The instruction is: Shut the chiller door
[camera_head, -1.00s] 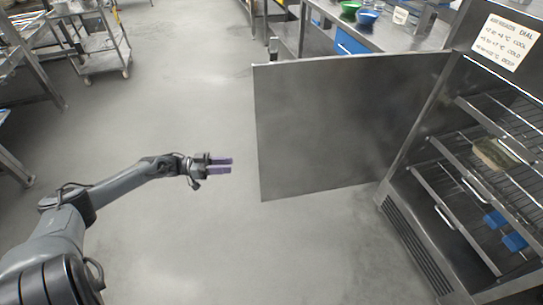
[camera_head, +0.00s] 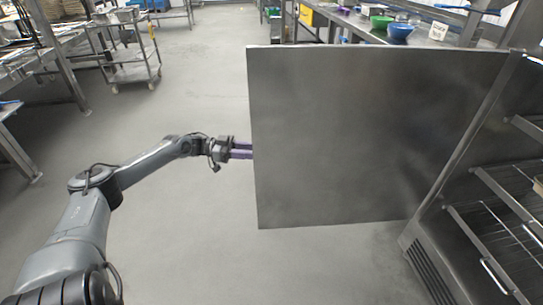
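The chiller door (camera_head: 365,140) is a flat grey metal panel standing wide open, hinged on its right side to the chiller (camera_head: 440,235). The chiller's wire shelves show at the right edge. My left gripper (camera_head: 243,150) is at the door's free left edge, its purple fingers pointing right. The two fingers are apart with a gap between them. Their tips reach the door's edge, and I cannot tell whether they touch it or pass behind it. My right gripper is out of view.
A steel counter with a green bowl (camera_head: 381,22) and a blue bowl (camera_head: 400,32) runs behind the door. A wheeled cart (camera_head: 132,72) stands at the back left, and steel tables line the left side. The floor between is clear.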

